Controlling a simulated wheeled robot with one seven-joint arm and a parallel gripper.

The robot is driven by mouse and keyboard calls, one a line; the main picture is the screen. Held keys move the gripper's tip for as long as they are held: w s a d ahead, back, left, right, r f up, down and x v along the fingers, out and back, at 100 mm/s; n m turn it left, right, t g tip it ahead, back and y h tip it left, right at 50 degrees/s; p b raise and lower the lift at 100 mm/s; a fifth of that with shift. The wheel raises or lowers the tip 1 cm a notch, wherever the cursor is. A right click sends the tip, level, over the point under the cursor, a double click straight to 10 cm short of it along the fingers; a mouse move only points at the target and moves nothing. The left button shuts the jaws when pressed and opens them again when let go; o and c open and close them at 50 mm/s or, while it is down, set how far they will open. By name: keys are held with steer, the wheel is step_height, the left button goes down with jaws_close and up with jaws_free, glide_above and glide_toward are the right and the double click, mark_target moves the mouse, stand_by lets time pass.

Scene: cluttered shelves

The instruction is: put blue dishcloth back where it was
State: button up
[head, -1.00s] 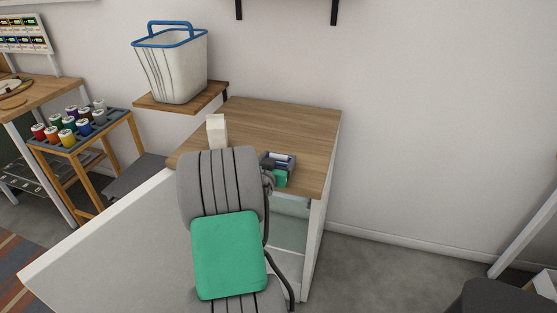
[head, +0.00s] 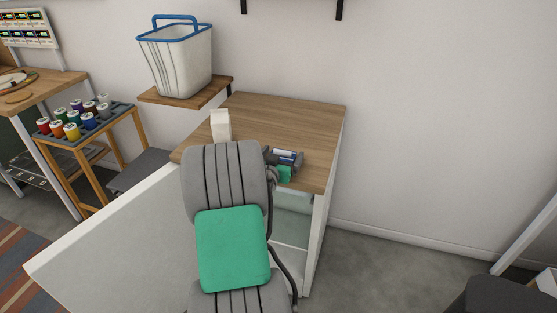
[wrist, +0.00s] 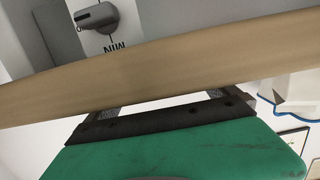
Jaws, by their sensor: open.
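I cannot make out the blue dishcloth in either view. My gripper (head: 284,160) is near the right front edge of the wooden countertop (head: 285,115) in the head view, mostly hidden behind my grey and green arm. A small blue and white patch (head: 286,156) shows beside it, too small to identify. In the wrist view, the two grey finger bases stand wide apart on a dark bar, so my gripper (wrist: 178,107) is open. I see nothing held between them.
A white basket with a blue rim (head: 176,60) stands on a wooden wall shelf (head: 160,98). A white block (head: 220,125) stands on the countertop. A white panel (head: 105,235) flanks my arm. Spools stand on a rack (head: 75,135). A grey dial (wrist: 95,17) shows past the wooden edge (wrist: 130,75).

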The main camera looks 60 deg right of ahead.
steer(key=b+v, duration=0.2)
steer(key=v, duration=1)
steer(key=w+a+f+n+t+y, duration=0.1)
steer(key=w+a+f+n+y, duration=0.2)
steer(key=a, duration=0.4)
steer(key=w+a+f+n+y, duration=0.1)
steer(key=w+a+y, duration=0.35)
steer(key=a, duration=0.35)
steer(key=w+a+f+n+t+y, duration=0.1)
steer(key=w+a+f+n+y, duration=0.1)
steer(key=w+a, duration=0.4)
steer(key=s+a+n+g+y, duration=0.1)
steer(key=s+a+n+y, duration=0.1)
steer(key=a, duration=0.6)
steer(key=s+a+n+y, duration=0.2)
steer(key=a+n, duration=0.3)
steer(key=a, duration=0.3)
steer(key=s+a+n+g+y, duration=0.1)
steer(key=s+a+n+y, duration=0.2)
steer(key=a, duration=0.5)
steer(key=shift+s+r+n+g+p, duration=0.15)
steer(key=shift+s+n+g+p, duration=0.15)
steer(key=shift+s, duration=0.2)
